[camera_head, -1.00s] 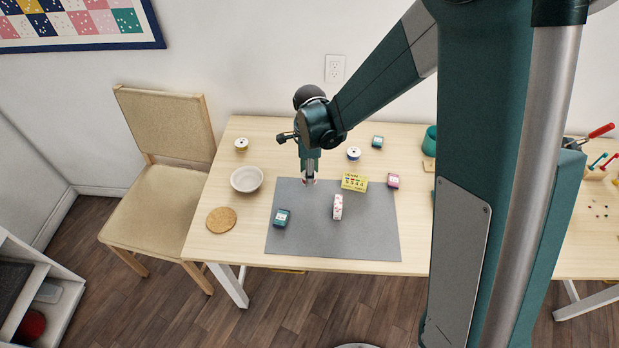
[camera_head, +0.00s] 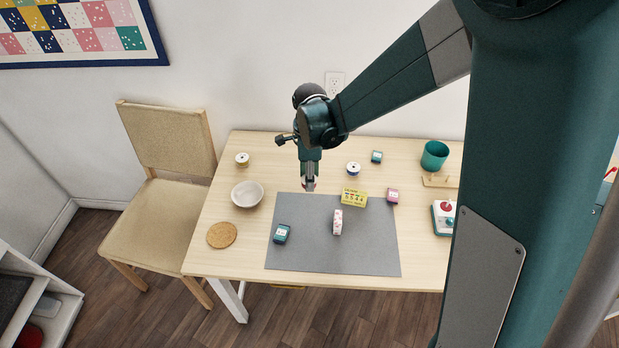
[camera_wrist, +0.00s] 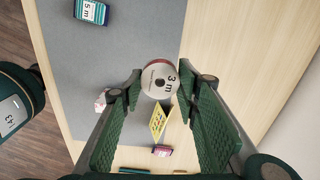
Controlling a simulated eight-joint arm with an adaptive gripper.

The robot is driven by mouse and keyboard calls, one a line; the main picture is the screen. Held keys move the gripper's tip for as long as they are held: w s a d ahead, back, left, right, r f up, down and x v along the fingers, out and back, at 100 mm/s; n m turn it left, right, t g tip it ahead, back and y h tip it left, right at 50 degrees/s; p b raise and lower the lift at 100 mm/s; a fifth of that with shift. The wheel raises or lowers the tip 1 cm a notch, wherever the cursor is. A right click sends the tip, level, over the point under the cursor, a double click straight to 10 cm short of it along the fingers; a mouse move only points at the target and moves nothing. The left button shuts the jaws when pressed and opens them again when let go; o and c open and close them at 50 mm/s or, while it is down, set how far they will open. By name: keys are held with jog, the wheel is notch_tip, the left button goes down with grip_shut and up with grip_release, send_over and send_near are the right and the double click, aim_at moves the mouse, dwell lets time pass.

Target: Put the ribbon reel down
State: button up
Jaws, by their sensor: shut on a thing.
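My gripper (camera_head: 309,186) points down near the back edge of the grey mat (camera_head: 310,255). In the wrist view my gripper (camera_wrist: 160,88) is shut on the ribbon reel (camera_wrist: 160,78), a round pale reel marked "3 m" with a reddish-brown side. The reel sits between the fingertips with its labelled face toward the wrist camera. In the head view the reel is mostly hidden by the fingers, and I cannot tell whether it touches the surface below.
On the mat are a teal box (camera_head: 281,234), a white-pink patterned roll (camera_head: 337,222) and a yellow card (camera_head: 353,198). A pink box (camera_head: 392,196) stands by its right edge. A white bowl (camera_head: 247,194) and cork coaster (camera_head: 222,235) lie left. The mat's front is clear.

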jog(key=shift+w, duration=0.1)
jog(key=n+p, duration=0.1)
send_over(278, 164)
dwell(0.6)
jog(key=shift+f, duration=3.05)
jog(key=shift+f, duration=0.1)
jog(key=shift+f+b, duration=0.55)
jog(key=shift+f, duration=1.25)
jog(key=shift+f, duration=0.1)
jog(key=o, duration=0.4)
jog(key=shift+f, duration=0.1)
jog(key=shift+c, duration=0.2)
jog(key=o, duration=0.5)
jog(key=shift+c, duration=0.2)
